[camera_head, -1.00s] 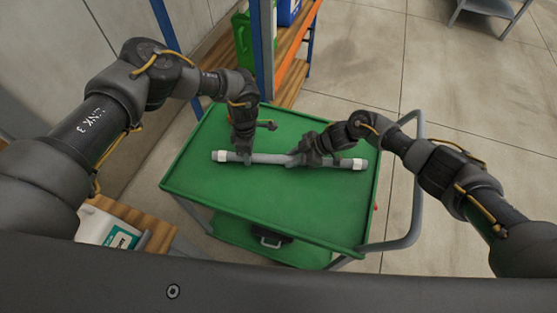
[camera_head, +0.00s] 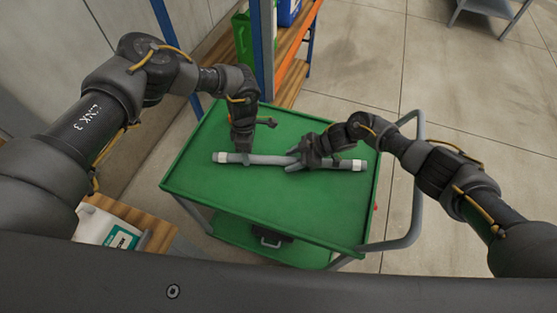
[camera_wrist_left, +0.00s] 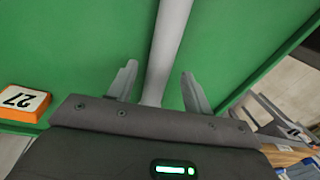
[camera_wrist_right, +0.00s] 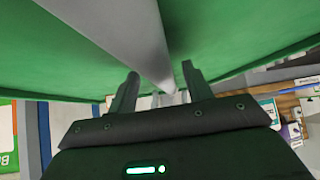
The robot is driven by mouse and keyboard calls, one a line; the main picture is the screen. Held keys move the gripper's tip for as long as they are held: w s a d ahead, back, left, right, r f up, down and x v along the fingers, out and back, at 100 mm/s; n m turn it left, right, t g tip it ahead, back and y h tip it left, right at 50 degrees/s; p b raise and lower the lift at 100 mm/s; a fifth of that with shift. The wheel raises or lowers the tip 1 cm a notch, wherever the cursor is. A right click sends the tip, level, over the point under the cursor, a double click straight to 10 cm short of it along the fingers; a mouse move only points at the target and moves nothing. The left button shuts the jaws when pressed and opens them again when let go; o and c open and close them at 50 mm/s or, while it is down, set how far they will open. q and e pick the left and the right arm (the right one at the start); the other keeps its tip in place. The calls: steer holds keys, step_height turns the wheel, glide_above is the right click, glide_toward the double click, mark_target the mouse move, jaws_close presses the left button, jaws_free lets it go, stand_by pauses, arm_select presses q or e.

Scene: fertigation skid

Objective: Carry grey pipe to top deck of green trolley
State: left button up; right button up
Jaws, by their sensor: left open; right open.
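The grey pipe (camera_head: 270,160), with white bands near its ends, lies across the top deck of the green trolley (camera_head: 240,196). My left gripper (camera_head: 243,153) is open over the left part of the pipe. In the left wrist view the pipe (camera_wrist_left: 172,40) runs between the spread fingers (camera_wrist_left: 160,85), clear of both. My right gripper (camera_head: 298,159) is open at the pipe, right of its middle. In the right wrist view the pipe (camera_wrist_right: 125,35) passes between the open fingers (camera_wrist_right: 160,73). The fingers hide short parts of the pipe in the head view.
A shelf rack with a blue post (camera_head: 262,50) and a green jug (camera_head: 242,40) stands behind the trolley. The trolley's grey handle (camera_head: 416,200) is at the right. A white container (camera_head: 103,226) stands at the lower left. The front of the deck is bare.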

arm_select(q)
step_height(320, 180, up, 10)
steer(key=w, duration=0.1)
steer(key=shift+w, duration=0.3)
arm_select(e)
steer(key=v, duration=1.2)
